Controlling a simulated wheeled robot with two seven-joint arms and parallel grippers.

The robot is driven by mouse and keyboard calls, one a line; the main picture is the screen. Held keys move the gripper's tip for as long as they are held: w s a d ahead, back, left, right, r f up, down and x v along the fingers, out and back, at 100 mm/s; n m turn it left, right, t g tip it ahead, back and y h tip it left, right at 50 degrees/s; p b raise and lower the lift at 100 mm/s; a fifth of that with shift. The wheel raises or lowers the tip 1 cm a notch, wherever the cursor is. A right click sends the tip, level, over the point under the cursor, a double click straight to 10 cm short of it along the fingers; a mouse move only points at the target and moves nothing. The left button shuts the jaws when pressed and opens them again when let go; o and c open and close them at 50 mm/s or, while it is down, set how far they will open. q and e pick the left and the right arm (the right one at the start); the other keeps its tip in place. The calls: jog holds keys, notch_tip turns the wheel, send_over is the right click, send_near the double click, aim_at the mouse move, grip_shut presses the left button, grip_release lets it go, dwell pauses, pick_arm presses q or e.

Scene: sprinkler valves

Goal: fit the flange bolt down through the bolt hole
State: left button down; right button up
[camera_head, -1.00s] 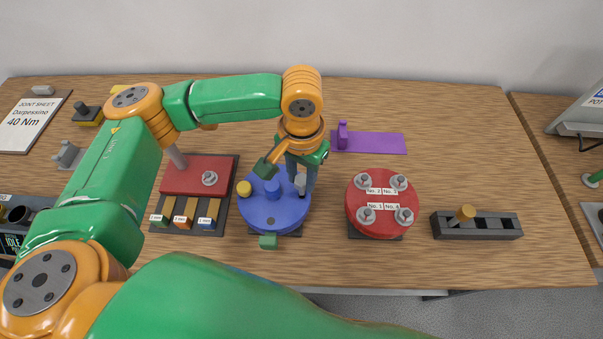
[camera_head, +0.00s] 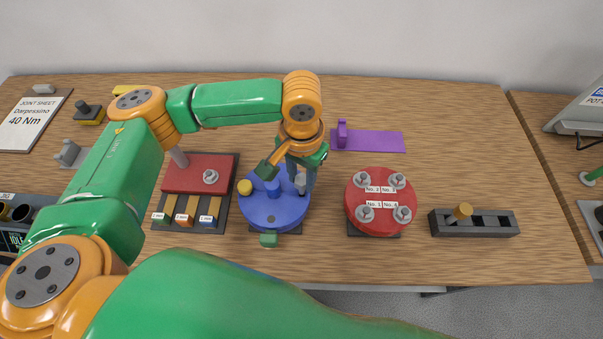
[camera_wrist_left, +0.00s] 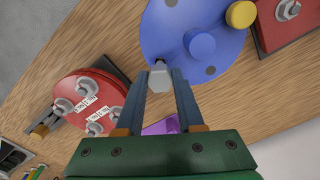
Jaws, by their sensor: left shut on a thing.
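The flange bolt (camera_head: 300,183) is grey with a hexagonal head. In the left wrist view the bolt (camera_wrist_left: 159,80) is between the fingertips of my left gripper (camera_wrist_left: 160,84). My left gripper (camera_head: 301,180) is shut on it, over the right part of the blue round flange (camera_head: 260,212). The blue flange (camera_wrist_left: 185,60) has a raised blue centre and dark round holes, one of them (camera_wrist_left: 211,70) clear in the wrist view. The bolt's lower end is at the flange's edge area; I cannot tell whether it is in a hole. My right gripper is not in view.
A yellow cap (camera_head: 244,187) stands on the blue flange's left side. A red round flange (camera_head: 379,220) with several bolts is to the right, then a dark slotted rack (camera_head: 498,223). A red plate (camera_head: 190,178) is to the left, a purple stand (camera_head: 375,142) behind.

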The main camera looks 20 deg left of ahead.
aim_at(301, 192)
pick_arm(q)
jog(key=shift+f+b, duration=0.8)
jog(key=shift+f, duration=1.4)
jog(key=shift+c, duration=2.2)
grip_release()
notch_tip(301, 192, up, 7)
jog(key=shift+r+b, duration=0.1)
jog(key=shift+b, duration=0.3)
